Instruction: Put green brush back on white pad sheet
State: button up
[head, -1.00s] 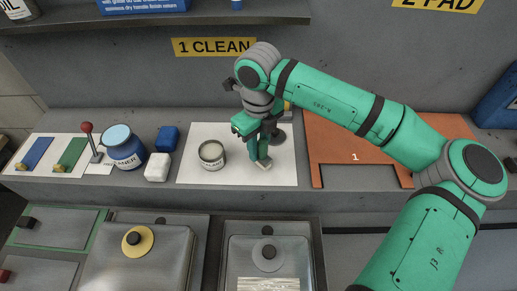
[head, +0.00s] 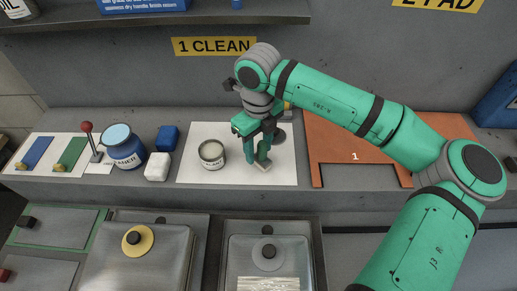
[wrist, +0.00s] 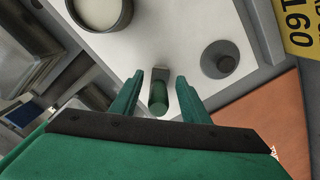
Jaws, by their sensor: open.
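The white pad sheet (head: 222,136) lies flat on the ledge below the "1 CLEAN" sign. The green brush (wrist: 158,97) is over the sheet, with its pale head end (head: 262,167) down near the sheet's front part. It appears to rest on the sheet; my gripper partly hides it in the head view. My gripper (head: 259,157) points down over the sheet and is open. In the wrist view its fingers (wrist: 158,82) are spread on either side of the brush, with gaps to both sides.
An open tin (head: 211,155) stands on the sheet left of my gripper, and a dark round object (wrist: 220,59) stands on its right part. White (head: 157,167) and blue (head: 168,138) blocks and a blue jar (head: 124,150) are farther left. An orange board (head: 335,140) lies right.

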notch_tip(320, 180, up, 12)
jog(key=shift+f, duration=0.25)
dwell(0.6)
